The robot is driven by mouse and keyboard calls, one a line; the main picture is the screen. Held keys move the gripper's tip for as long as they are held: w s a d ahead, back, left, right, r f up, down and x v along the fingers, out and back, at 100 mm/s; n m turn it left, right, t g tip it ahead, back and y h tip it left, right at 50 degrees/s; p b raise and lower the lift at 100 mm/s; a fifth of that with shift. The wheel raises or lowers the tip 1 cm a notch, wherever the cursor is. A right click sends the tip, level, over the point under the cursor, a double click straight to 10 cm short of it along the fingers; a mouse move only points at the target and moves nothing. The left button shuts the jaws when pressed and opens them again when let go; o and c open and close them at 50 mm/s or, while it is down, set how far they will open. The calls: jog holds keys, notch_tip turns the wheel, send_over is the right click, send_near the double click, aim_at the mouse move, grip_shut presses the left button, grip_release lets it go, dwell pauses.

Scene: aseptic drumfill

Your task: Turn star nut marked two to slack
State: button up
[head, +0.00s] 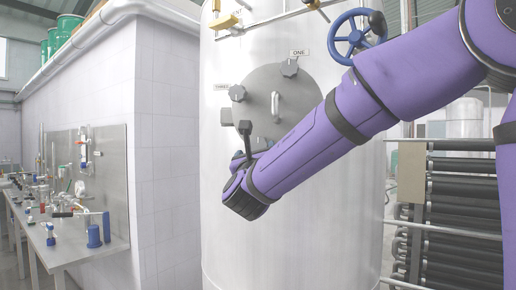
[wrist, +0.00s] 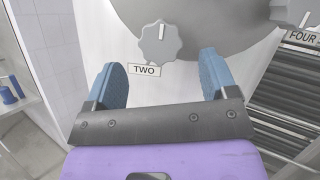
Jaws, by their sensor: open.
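The star nut marked two (wrist: 159,42) is a grey lobed knob near the top of the wrist view, with a white pointer line on it. Its label TWO (wrist: 145,70) sits just below it on the tank. My gripper (wrist: 170,75) is open and empty, its two blue fingers apart below and to either side of the nut, not touching it. In the head view my arm hides nut two, and the gripper's fingers are not clearly visible there.
Nut three (head: 237,92) and nut one (head: 290,68) sit on the round hatch (head: 262,80) of the steel tank (head: 225,265). Nut four (wrist: 295,12) is at the upper right in the wrist view. A blue handwheel (head: 357,36) is above my arm. A bench (head: 75,245) stands left.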

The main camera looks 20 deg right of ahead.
jog(key=shift+v, duration=2.25)
jog(key=s+d+f+m+g+h, duration=0.1)
jog(key=s+d+f+m+g, duration=0.3)
jog(key=s+d+m+g, duration=0.45)
jog(key=s+d+f+m+g+h, duration=0.1)
jog(key=s+d+f+m+g, duration=0.35)
jog(key=s+d+m, duration=0.4)
jog(key=s+a+f+m+g+y, duration=0.1)
jog(key=s+a+f+m+y, duration=0.2)
jog(key=m, duration=0.6)
jog(key=s+a+f+m+g+y, duration=0.1)
jog(key=s+a+f+m+y, duration=0.2)
jog(key=s+m+y, duration=0.5)
jog(key=shift+s+f+m, duration=0.2)
jog(key=shift+f+m, duration=0.2)
